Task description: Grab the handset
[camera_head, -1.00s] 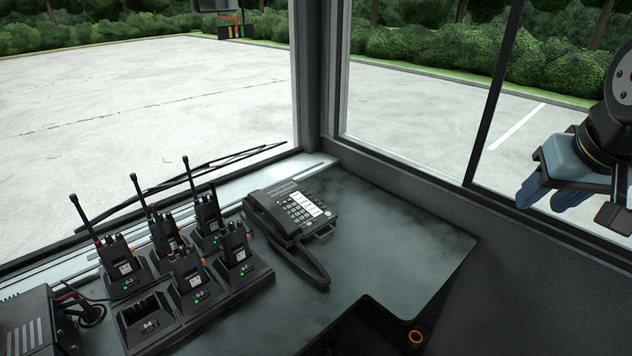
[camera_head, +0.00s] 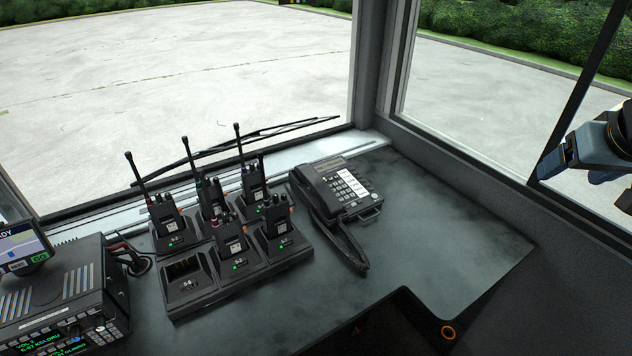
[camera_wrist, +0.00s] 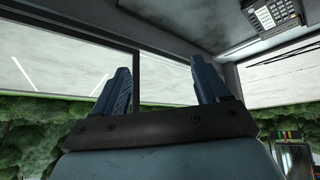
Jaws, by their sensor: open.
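A black desk phone (camera_head: 347,188) with a keypad stands on the dark counter by the window corner. My gripper (camera_head: 580,168) is at the right edge of the head view, well to the right of the phone and partly cut off. In the wrist view my gripper (camera_wrist: 160,70) has its two blue fingers spread with nothing between them. The phone (camera_wrist: 272,16) shows upside down at the wrist view's top right, partly cut off.
Several radios with antennas stand in a charger rack (camera_head: 200,298) left of the phone; one slot is empty. A radio unit (camera_head: 60,300) with a screen is at far left. The counter (camera_head: 450,230) right of the phone is clear. A window post (camera_head: 378,70) rises behind.

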